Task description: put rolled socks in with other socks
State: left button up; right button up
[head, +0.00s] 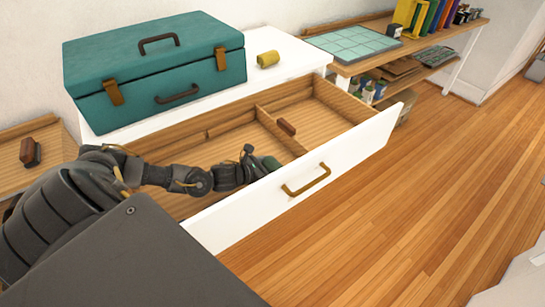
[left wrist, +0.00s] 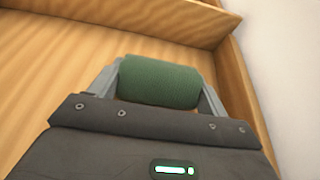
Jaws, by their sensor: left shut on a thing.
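A green roll, likely the rolled socks, (left wrist: 160,82) sits between the two fingers of my left gripper (left wrist: 158,88), which is shut on it. In the head view my left gripper (head: 256,166) is low inside the open white-fronted drawer (head: 345,148), close behind its front panel, with the green roll (head: 271,163) at its tip. A wooden divider (head: 273,126) splits the drawer; the gripper is in the larger left compartment. I cannot tell whether the roll touches the drawer floor. No other socks show clearly; the front panel and my arm hide part of the drawer. My right gripper is out of view.
A small reddish-brown object (head: 286,127) is in the right compartment. A teal case (head: 155,70) and a yellow roll (head: 268,59) are on the white cabinet top (head: 300,50). A brown object (head: 29,152) lies at left. A shelf (head: 440,50) stands at back right. The wooden floor (head: 430,190) is clear.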

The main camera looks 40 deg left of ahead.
pick_arm(q)
jog(key=o, duration=1)
jog(key=shift+f, duration=0.1)
jog(key=shift+c, duration=0.2)
jog(key=shift+r, duration=0.3)
jog(key=v, duration=1.1)
jog(key=shift+s+f+b, duration=0.15)
jog(key=shift+f+b, duration=0.05)
jog(key=shift+b, duration=0.1)
jog(key=shift+s+r, duration=0.25)
jog(key=shift+s, duration=0.05)
